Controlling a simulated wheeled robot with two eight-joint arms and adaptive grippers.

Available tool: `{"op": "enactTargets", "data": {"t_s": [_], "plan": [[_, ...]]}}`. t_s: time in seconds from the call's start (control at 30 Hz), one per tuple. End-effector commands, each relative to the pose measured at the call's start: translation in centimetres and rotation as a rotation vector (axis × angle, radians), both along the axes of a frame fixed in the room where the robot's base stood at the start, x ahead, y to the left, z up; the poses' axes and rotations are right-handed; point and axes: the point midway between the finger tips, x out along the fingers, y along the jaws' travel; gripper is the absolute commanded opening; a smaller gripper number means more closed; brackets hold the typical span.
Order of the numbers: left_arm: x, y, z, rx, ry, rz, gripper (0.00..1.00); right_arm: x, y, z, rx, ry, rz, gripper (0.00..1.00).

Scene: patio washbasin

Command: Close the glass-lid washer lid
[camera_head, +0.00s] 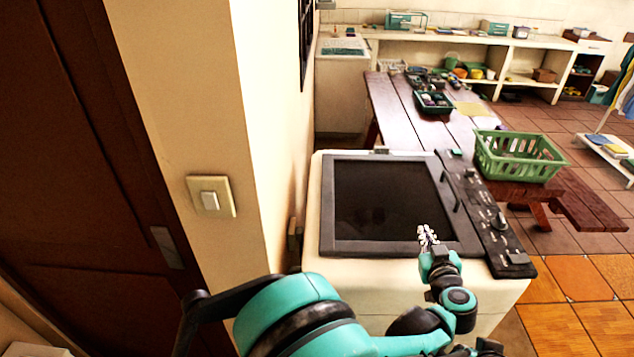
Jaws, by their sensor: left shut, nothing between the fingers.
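The washer (313,215) is a white top-loading machine below me, with a black control panel (478,195) along its right side. Its glass lid (385,200), dark glass in a grey frame, lies flat across the top and looks closed; I see no gap at its edges. My left gripper (427,237) is over the lid's near right corner, shut and empty. Its fingers overlap the lid frame in the picture; I cannot tell whether they touch it. My right gripper is not in view.
A wall with a light switch (210,197) and a dark door (90,190) stand close on the left. A wooden table (395,115) with a green basket (517,156) stands beyond the washer. Tiled floor (575,275) is open on the right.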

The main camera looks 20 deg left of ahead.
Motion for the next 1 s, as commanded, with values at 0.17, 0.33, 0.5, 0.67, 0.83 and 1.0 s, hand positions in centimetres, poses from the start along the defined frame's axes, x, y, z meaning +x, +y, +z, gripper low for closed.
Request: {"op": "enactTargets", "data": {"t_s": [0.17, 0.33, 0.5, 0.67, 0.83, 1.0], "plan": [[0.0, 0.1, -3.0, 0.046, 0.011, 0.0, 0.0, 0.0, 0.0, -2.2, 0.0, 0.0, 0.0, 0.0], [0.0, 0.1, -4.3, 0.044, 0.011, 0.0, 0.0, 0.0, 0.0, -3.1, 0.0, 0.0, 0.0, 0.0], [0.0, 0.1, -4.8, 0.043, 0.012, 0.0, 0.0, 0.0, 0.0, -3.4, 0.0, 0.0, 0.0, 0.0], [-0.1, 0.1, -5.0, 0.039, 0.014, 0.0, 0.0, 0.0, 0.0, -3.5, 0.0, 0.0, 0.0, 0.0], [-0.1, 0.1, -5.1, 0.038, 0.014, 0.0, 0.0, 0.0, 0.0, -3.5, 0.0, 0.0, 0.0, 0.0], [-0.1, 0.1, -5.1, 0.038, 0.014, 0.0, 0.0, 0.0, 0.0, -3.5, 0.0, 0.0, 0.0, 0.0]]}}
